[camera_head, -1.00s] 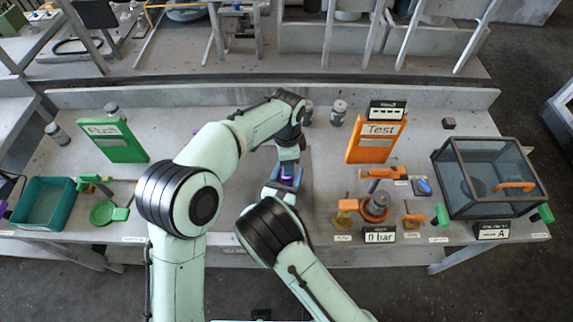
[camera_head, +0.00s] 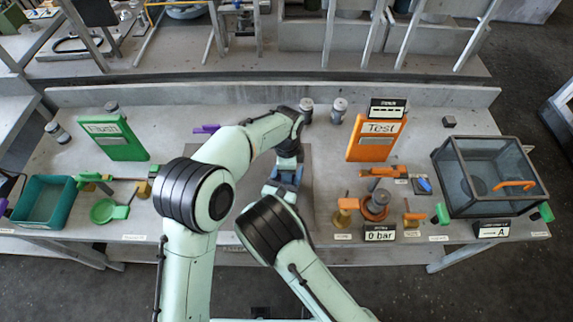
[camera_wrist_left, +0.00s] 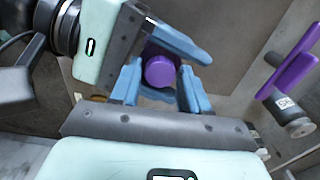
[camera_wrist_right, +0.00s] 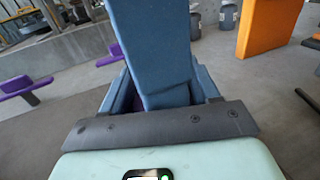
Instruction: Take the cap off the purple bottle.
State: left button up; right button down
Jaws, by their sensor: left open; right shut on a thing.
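The purple bottle shows from above in the left wrist view as a round purple top, its cap (camera_wrist_left: 160,72). My left gripper (camera_wrist_left: 160,82) is open, with its blue fingers on either side of the cap. I cannot tell whether they touch it. My right gripper (camera_head: 281,184) comes in from the upper left of that view and is shut on the bottle. In the right wrist view only a sliver of purple shows between its fingers, behind a large blue finger of my left gripper (camera_wrist_right: 155,45). In the head view the grippers hide the bottle.
A purple-handled thing (camera_wrist_left: 285,78) lies nearby and also shows in the head view (camera_head: 207,128). Grey canisters (camera_head: 339,106) stand at the back. A green stand (camera_head: 114,138) is left. An orange Test stand (camera_head: 376,139), valves and a glass box (camera_head: 490,175) are right.

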jog(key=shift+d+f, duration=0.15)
pick_arm(q)
grip_shut()
jog(key=shift+o, duration=1.4)
grip_release()
jog(key=shift+r, duration=0.1)
jog(key=shift+r, duration=2.2)
pick_arm(e)
jog(key=shift+c, duration=0.9)
grip_release()
pick_arm(q)
jog(key=shift+d, duration=0.1)
jog(key=shift+f, duration=0.1)
